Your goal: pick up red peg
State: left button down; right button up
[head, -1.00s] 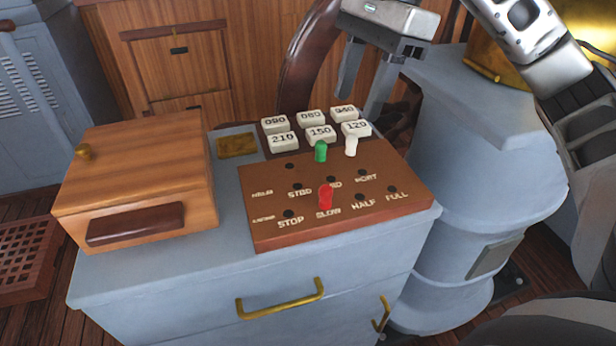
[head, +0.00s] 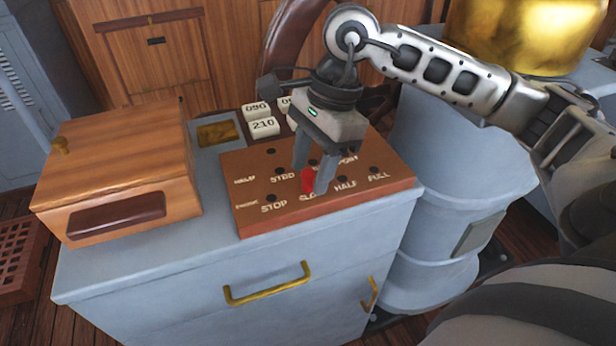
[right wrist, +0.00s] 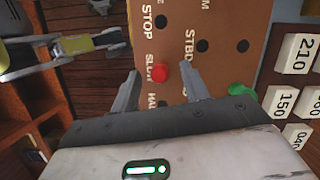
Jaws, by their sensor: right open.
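The red peg (head: 308,181) stands upright in the SLOW hole of the brown peg board (head: 250,218). My right gripper (head: 308,180) is open over the board, with its two fingers on either side of the red peg in the head view. In the right wrist view, the red peg (right wrist: 160,72) lies between and a little beyond the two open fingertips (right wrist: 160,72), apart from both. The green peg (right wrist: 242,97) is beside the right-hand finger there; in the head view my gripper hides it and the white peg. My left gripper is not in view.
White numbered tiles (head: 263,126) stand behind the board, partly hidden by my gripper. A wooden box (head: 120,165) sits to the left on the grey cabinet (head: 130,270). A brass plate (head: 217,133) lies between box and tiles. Several board holes are empty.

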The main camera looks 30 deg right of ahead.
jog(key=shift+a+f, duration=0.1)
jog(key=shift+f, duration=0.3)
grip_shut()
jog(key=shift+r, duration=0.15)
